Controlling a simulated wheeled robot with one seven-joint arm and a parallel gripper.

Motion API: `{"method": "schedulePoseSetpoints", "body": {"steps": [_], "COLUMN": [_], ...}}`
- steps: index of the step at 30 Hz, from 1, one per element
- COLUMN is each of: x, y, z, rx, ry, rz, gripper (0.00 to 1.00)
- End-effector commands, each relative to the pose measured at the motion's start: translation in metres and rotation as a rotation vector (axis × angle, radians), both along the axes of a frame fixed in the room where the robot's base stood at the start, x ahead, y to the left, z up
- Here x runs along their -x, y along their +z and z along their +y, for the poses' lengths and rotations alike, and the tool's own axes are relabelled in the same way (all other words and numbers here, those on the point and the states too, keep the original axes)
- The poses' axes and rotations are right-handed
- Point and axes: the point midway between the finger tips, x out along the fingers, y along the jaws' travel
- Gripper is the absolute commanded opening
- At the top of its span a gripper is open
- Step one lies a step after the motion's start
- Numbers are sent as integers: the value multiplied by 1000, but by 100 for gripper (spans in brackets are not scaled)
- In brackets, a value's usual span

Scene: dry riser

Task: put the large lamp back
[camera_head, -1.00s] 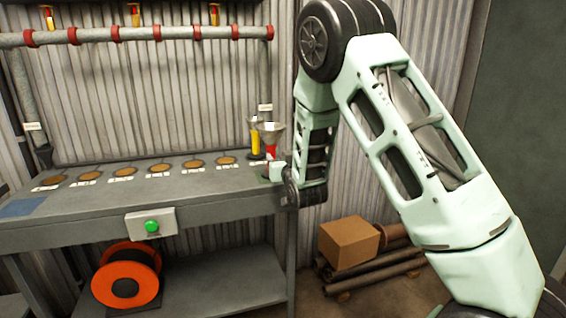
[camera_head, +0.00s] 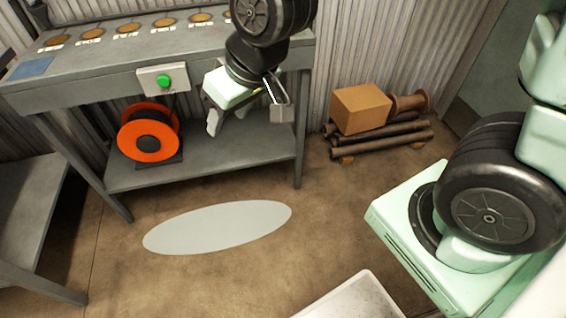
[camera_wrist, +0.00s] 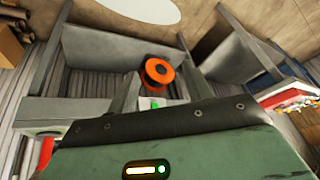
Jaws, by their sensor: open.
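I cannot pick out a large lamp in either current view. The grey workbench (camera_head: 95,75) has a row of brown discs (camera_head: 128,28) with labels along its top. My gripper (camera_head: 247,122) is open and empty, pointing down in front of the bench's right part. Its fingers stand apart in the wrist view (camera_wrist: 160,88), with the bench seen beyond them. The arm covers the bench's right end in the head view. A red piece (camera_wrist: 45,153) shows at the lower left of the wrist view, partly hidden; I cannot tell what it is.
A box with a green button (camera_head: 164,80) is on the bench front. An orange reel (camera_head: 147,140) stands on the lower shelf. A cardboard box (camera_head: 360,107) and pipes (camera_head: 380,142) lie right of the bench. A pale oval (camera_head: 217,228) marks open floor.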

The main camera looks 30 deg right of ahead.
Motion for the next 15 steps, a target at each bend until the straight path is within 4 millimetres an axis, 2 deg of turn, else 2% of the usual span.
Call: {"method": "schedulePoseSetpoints", "body": {"steps": [1, 3, 6, 10, 15], "x": [37, 80, 124, 152, 158], "y": [3, 3, 5, 7, 7], "z": [6, 5, -3, -11, -13], "rx": [42, 109, 189, 249, 263], "ry": [76, 160, 244, 297, 307], "rz": [66, 154, 244, 303, 318], "gripper": [50, 50, 50, 50, 50]}}
